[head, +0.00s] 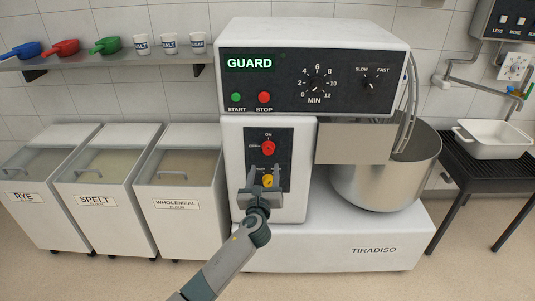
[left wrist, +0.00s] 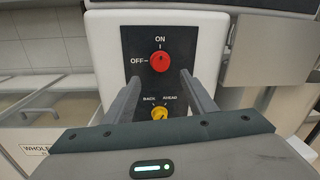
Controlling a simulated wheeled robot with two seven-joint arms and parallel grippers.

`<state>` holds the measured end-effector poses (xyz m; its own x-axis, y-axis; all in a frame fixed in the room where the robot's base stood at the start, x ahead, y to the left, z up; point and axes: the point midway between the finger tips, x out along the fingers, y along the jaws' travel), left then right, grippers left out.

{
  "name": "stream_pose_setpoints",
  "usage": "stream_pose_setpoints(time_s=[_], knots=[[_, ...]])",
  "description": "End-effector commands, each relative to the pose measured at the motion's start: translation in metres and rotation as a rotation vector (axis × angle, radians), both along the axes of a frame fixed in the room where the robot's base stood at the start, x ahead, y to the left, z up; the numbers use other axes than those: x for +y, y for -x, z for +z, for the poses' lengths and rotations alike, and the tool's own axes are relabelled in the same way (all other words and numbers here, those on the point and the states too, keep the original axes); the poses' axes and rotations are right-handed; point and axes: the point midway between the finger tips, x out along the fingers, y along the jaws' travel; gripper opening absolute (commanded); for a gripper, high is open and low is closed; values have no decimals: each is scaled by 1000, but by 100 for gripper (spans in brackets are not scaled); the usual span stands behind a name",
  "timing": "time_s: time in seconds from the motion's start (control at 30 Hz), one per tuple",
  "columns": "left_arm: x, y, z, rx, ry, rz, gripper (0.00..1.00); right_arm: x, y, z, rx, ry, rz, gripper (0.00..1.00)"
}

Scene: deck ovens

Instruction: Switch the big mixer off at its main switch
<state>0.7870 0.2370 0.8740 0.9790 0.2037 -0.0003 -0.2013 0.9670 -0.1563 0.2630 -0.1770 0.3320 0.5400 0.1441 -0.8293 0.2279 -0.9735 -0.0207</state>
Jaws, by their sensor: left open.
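The big mixer (head: 365,248) is white with a dark control panel and stands in the middle of the head view. Its main switch, a red knob (head: 268,148) marked ON above and OFF at left, sits on the upper part of a dark plate. It also shows in the left wrist view (left wrist: 160,61), uncovered; I cannot tell surely which mark it points to. A yellow BACK/AHEAD knob (head: 267,181) is below it. My left gripper (head: 264,172) is open and empty in front of the plate, its fingertips (left wrist: 160,77) just below the red knob's height. My right gripper is out of view.
The mixer's upper panel shows GUARD (head: 249,63) in green, with a green START button (head: 236,97), a red STOP button (head: 264,97) and two dials. A steel bowl (head: 390,180) is at right. Flour bins (head: 190,225) stand at left, a table with a white tray (head: 495,140) at right.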

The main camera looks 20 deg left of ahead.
Motion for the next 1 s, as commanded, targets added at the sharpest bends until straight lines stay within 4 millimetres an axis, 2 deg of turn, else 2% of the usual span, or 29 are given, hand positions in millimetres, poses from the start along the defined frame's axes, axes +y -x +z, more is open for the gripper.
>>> stream_pose_setpoints(time_s=[0.03, 0.27, 0.5, 0.77, 1.0], knots=[[1, -10, 1, -1, 1, 0, 51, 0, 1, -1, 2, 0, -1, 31], [10, -48, 0, 0, 1, 0, 51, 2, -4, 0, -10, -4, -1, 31], [17, -83, -1, 0, 1, 1, 51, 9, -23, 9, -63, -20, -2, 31], [21, -102, 0, -1, 0, -1, 51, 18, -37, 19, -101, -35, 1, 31], [21, -105, 0, 1, 1, -1, 51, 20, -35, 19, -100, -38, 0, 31]])
